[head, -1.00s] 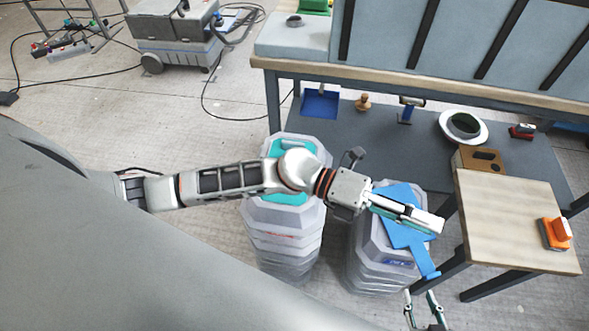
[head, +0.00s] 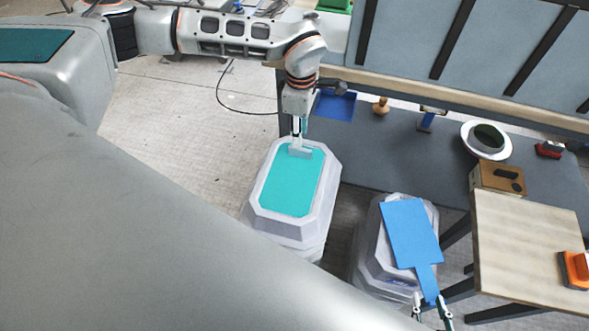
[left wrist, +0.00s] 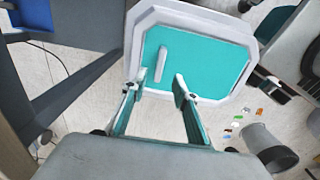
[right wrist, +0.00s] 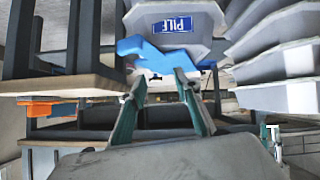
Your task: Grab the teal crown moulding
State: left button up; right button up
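The teal crown moulding (head: 290,190) lies as the top of a pale grey stack, a teal panel inside a light faceted rim. It also shows in the left wrist view (left wrist: 205,60), with a short grey bar (left wrist: 161,63) on the panel. My left gripper (head: 299,142) is at the panel's far end by that bar. In the left wrist view it is open, fingertips (left wrist: 156,88) apart with nothing held; contact cannot be told. My right gripper (head: 431,309) is open near the handle of a blue paddle-shaped piece (head: 410,232); its fingertips (right wrist: 161,80) also stand apart in the right wrist view.
The blue piece lies on a second grey stack (head: 370,265) to the right. A wooden table (head: 525,240) with an orange tool (head: 575,268) stands at right.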

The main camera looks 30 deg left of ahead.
pick_arm(q)
notch_tip(320, 180, down, 7)
jog(key=shift+w+d+b, duration=0.1)
jog(key=shift+b, duration=0.3)
jog(key=shift+c, duration=0.3)
jog(key=shift+r, duration=0.1)
grip_shut()
